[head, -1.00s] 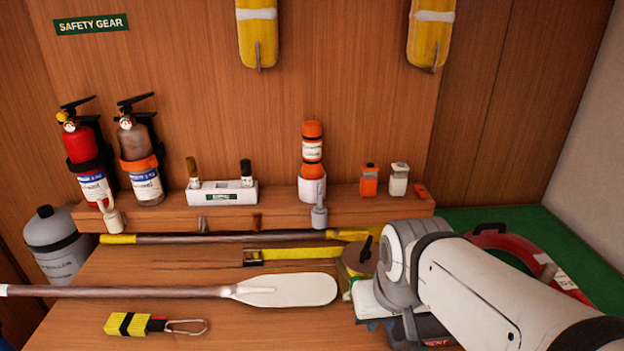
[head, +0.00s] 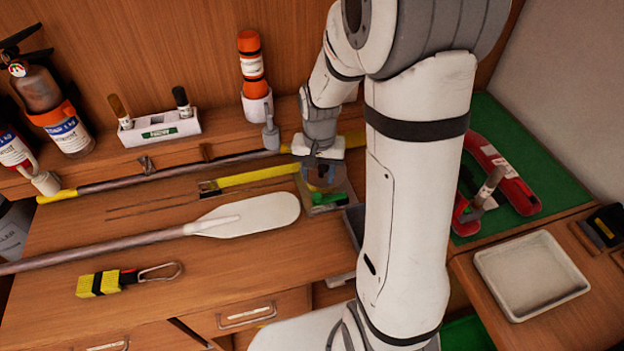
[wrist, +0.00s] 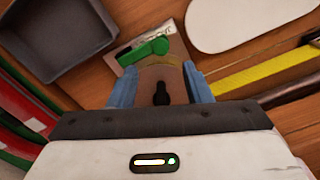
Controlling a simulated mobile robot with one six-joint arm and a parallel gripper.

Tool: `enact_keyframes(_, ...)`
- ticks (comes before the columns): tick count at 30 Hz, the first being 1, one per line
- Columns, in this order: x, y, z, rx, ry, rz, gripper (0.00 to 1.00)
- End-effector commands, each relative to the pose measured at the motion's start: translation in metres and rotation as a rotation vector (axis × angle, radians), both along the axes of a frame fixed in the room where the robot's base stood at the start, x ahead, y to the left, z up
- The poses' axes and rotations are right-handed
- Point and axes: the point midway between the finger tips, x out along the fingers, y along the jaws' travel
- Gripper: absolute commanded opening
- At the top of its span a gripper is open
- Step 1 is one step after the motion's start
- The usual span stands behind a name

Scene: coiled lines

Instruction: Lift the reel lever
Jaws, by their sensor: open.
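The reel (wrist: 170,75) is a tan drum on a pale metal plate, with a black knob (wrist: 161,93) standing on it. A green lever (wrist: 146,52) lies across the plate beside the drum; it also shows in the head view (head: 326,198). My gripper (wrist: 160,88) is open, its two blue fingers on either side of the drum and knob as seen in the wrist view. The green lever is just beyond the fingertips. In the head view my gripper (head: 321,172) is over the reel and hides most of it. Contact cannot be told.
A white paddle (head: 250,215) lies left of the reel, with a yellow strip (head: 258,177) behind it. A grey bin (wrist: 62,38) is close to the reel. A red ring (head: 505,180) lies on a green mat, and a white tray (head: 530,275) is at the right.

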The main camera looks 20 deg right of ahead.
Motion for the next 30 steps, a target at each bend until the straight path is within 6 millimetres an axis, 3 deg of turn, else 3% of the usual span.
enact_keyframes(15, -0.001, 0.002, -0.067, 0.000, 0.003, 0.008, 0.45)
enact_keyframes(27, -0.001, 0.002, -0.074, 0.000, 0.000, 0.009, 0.45)
enact_keyframes(30, -0.001, 0.003, -0.074, 0.000, 0.000, 0.009, 0.37)
